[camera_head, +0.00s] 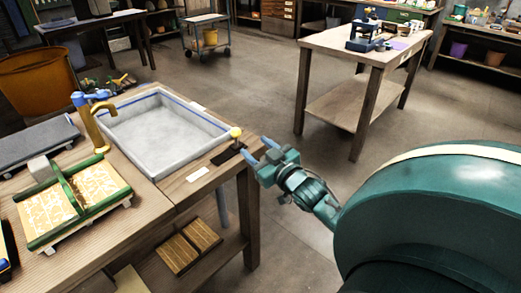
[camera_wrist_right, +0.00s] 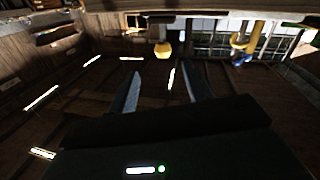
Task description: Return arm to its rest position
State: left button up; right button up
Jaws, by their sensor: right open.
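My right gripper (camera_head: 254,148) is beside the right edge of the wooden workbench (camera_head: 168,181) in the head view. Its two blue fingers are apart, and no object shows between them. In the right wrist view the fingers (camera_wrist_right: 160,72) are also spread and empty, over a dark, unclear background. A yellow knob (camera_head: 236,132) stands on a small dark plate at the bench edge, just left of the fingers. It also shows beyond the fingertips in the wrist view (camera_wrist_right: 163,50). My left gripper does not show.
A grey basin (camera_head: 118,108) with a yellow tap (camera_head: 92,128) sits in the bench. A green-framed mould (camera_head: 68,192) lies at left. An orange bin (camera_head: 38,78) stands behind. A second table (camera_head: 330,45) stands at the back right, with open floor between.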

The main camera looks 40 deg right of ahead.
jog(key=shift+s, duration=0.55)
